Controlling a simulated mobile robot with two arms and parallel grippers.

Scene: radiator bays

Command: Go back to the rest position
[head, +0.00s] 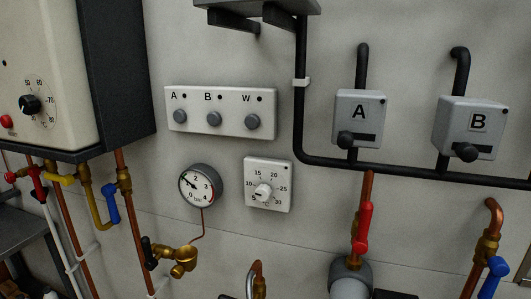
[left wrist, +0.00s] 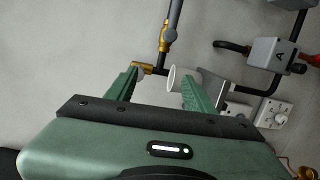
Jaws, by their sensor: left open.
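My left gripper (left wrist: 158,82) shows in the left wrist view with its two green fingers spread apart and nothing between the tips. Beyond the fingers are a brass fitting (left wrist: 146,68) and a white cylinder (left wrist: 181,79), both apparently behind the fingers; whether either touches them I cannot tell. Neither gripper shows in the head view. My right gripper is in neither view.
The head view shows a boiler (head: 45,75) at left, a three-knob panel (head: 220,110), a gauge (head: 200,185), a thermostat (head: 268,184), boxes A (head: 359,112) and B (head: 470,126), a red-handled valve (head: 362,225) and a blue-handled valve (head: 494,275). Pipes run along the wall.

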